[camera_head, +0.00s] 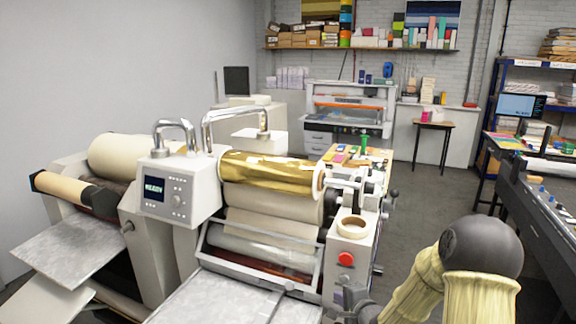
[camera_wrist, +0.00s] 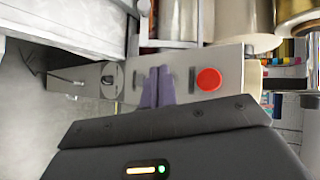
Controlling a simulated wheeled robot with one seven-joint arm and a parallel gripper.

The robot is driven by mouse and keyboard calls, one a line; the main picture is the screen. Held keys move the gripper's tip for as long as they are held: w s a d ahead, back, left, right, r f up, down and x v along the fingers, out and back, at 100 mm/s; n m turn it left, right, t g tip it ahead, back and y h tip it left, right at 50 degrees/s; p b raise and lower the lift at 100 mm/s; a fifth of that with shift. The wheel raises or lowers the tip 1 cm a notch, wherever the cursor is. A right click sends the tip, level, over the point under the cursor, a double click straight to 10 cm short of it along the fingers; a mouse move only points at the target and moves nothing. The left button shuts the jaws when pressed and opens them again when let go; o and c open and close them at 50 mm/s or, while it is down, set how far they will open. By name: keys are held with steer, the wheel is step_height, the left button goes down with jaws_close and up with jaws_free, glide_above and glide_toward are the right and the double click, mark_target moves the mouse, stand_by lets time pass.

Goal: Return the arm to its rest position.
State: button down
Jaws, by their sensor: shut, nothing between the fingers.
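My arm (camera_head: 458,270), with a dark round joint and pale yellow sleeves, is bent at the lower right of the head view. My gripper (camera_wrist: 157,86) shows in the wrist view as two grey-purple fingers pressed together with nothing between them. It is in front of the machine's pale side panel, beside the red button (camera_wrist: 208,79); I cannot tell the exact gap. In the head view the red button (camera_head: 346,259) is on the front of that panel, left of my arm.
The laminating machine (camera_head: 190,235) with a gold foil roll (camera_head: 262,172) and a display reading READY (camera_head: 154,190) fills the left and middle. A tape roll (camera_head: 353,226) lies on its side panel. A long bench (camera_head: 545,200) stands at right. Floor (camera_head: 410,205) between is clear.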

steer(key=s+n+g+h+b, duration=0.4)
steer(key=s+n+g, duration=0.5)
steer(key=s, duration=1.6)
steer(key=n, duration=0.6)
steer(key=shift+s+d+f+h+b, duration=0.2)
steer(key=shift+s+d+h+b, duration=0.1)
steer(key=shift+s+b, duration=0.1)
